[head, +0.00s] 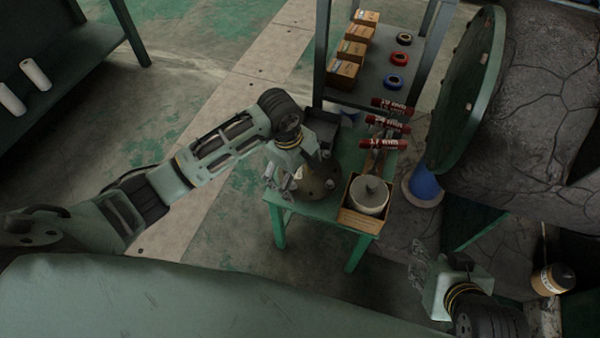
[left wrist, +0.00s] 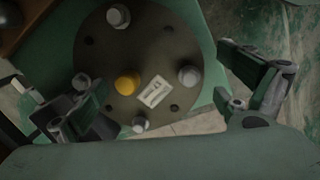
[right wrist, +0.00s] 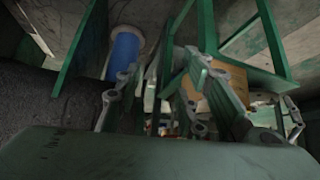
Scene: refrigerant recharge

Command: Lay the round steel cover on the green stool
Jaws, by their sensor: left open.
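The round steel cover (head: 318,182) is a dark disc with bolts. It lies flat on the green stool (head: 336,222), near its left side. In the left wrist view the cover (left wrist: 150,62) shows bolt heads, a yellow knob and a pale label, with green stool top around it. My left gripper (head: 284,180) is open at the cover's left edge; its fingers (left wrist: 170,100) are spread wide on either side of the cover's near part, with nothing clasped. My right gripper (head: 418,265) is low at the right, away from the stool; its finger opening is unclear among the clutter.
A shelf (head: 376,75) with boxes and tape rolls is behind. A large green flange (head: 465,90) and blue cylinder (head: 425,182) stand to the right.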

